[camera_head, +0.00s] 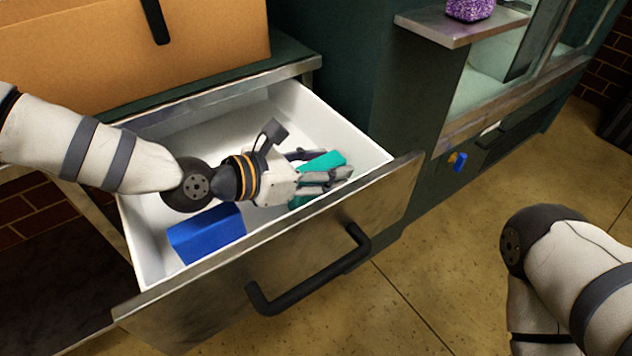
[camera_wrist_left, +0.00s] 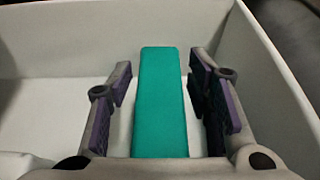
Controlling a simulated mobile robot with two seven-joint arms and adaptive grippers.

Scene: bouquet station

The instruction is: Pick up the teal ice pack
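The teal ice pack (camera_head: 324,161) lies in the open white drawer (camera_head: 152,238), toward its right end. My left gripper (camera_head: 328,177) reaches down into the drawer over the ice pack and hides part of it. In the left wrist view the ice pack (camera_wrist_left: 161,105) stands between the two fingers of the left gripper (camera_wrist_left: 160,108). A gap shows on each side, so the fingers are open and do not touch it. My right arm is at the lower right of the head view; its gripper is out of frame.
A blue block (camera_head: 207,233) lies in the drawer's front left part. The drawer front has a black handle (camera_head: 310,275). A cardboard box (camera_head: 125,50) stands on the counter behind. A purple object (camera_head: 470,9) sits on a metal shelf (camera_head: 462,27) at upper right.

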